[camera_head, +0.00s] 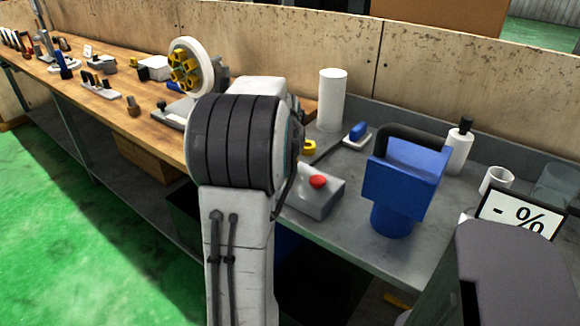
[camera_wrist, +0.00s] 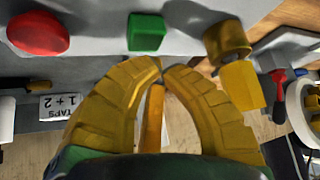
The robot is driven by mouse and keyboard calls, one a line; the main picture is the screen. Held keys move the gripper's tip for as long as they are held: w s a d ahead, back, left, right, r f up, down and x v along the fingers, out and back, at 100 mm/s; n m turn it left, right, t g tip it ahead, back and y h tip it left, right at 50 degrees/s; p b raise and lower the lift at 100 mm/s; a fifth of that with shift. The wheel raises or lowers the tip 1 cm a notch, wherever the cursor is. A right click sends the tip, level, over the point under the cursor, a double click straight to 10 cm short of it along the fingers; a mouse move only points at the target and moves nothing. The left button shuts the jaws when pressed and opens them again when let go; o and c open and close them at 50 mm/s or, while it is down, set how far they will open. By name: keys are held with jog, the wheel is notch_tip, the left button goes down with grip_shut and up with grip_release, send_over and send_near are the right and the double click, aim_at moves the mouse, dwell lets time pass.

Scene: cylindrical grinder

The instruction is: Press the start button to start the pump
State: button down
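A grey control box (camera_head: 313,203) with a red mushroom button (camera_head: 317,181) stands on the grey bench in the head view. The wrist view shows the red button (camera_wrist: 38,33) at the upper left and a square green button (camera_wrist: 147,31) to its right on the same grey surface. My gripper (camera_wrist: 163,66) has its two yellow fingers curved together, with the tips meeting just below the green button in the picture. I cannot tell whether the tips touch the button. An orange strip shows between the fingers, apparently beyond them. In the head view my arm hides the gripper and green button.
A blue container (camera_head: 405,180) stands right of the box. A white cylinder (camera_head: 332,99) and a white bottle (camera_head: 458,147) stand behind. A yellow knob-like part (camera_wrist: 228,40) lies right of the green button. A sign (camera_wrist: 60,106) reads "TAPS 1+2", upside down.

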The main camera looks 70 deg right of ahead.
jog(key=shift+f, duration=0.2)
jog(key=shift+f+b, duration=0.25)
jog(key=shift+b, duration=0.2)
jog(key=shift+f+b, duration=0.6)
jog(key=shift+f, duration=0.05)
dwell(1.0)
jog(key=shift+r, duration=0.15)
dwell(0.3)
jog(key=shift+r+p, duration=0.85)
jog(key=shift+r, duration=0.1)
jog(key=shift+r, duration=0.1)
jog(key=shift+r+p, duration=1.95)
jog(key=shift+r, duration=0.5)
jog(key=shift+f, duration=0.1)
